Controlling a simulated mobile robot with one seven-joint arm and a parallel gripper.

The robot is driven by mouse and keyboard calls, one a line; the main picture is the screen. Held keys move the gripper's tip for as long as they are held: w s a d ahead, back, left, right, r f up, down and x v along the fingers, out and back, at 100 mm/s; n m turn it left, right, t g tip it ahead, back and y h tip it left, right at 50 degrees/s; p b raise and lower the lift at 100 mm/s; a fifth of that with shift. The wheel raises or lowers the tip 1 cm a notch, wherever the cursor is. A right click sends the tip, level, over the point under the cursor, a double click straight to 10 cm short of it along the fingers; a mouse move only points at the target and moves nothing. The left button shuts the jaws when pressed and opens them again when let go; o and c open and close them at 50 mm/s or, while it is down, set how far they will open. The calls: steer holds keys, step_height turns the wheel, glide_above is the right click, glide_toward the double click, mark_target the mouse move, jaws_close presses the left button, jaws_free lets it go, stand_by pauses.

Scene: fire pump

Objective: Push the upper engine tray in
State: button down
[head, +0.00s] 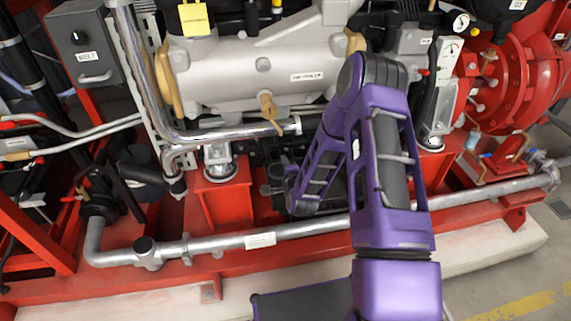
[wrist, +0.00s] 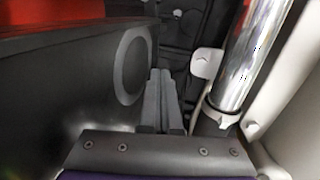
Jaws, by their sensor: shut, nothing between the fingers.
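In the wrist view my gripper (wrist: 160,75) has its two grey fingers together with nothing between them. They point into a narrow gap between a dark grey panel (wrist: 75,85) and a chrome pipe (wrist: 250,60). The panel carries a round grey ring and lies close to the left of the fingers; I cannot tell whether they touch. I cannot tell whether this panel belongs to the upper engine tray. In the head view my purple arm reaches down in front of the dark engine parts (head: 275,175), and my fingertips are hidden there.
A silver engine block (head: 250,75) sits above. A grey pipe (head: 215,245) runs across the front of the red base frame (head: 330,258). A red post (head: 228,200) stands left of my arm. A red pump (head: 500,90) is at the right. Open floor (head: 490,285) shows lower right.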

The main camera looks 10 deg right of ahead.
steer(key=w, duration=1.1)
steer(key=shift+r, duration=0.1)
steer(key=shift+s, duration=0.1)
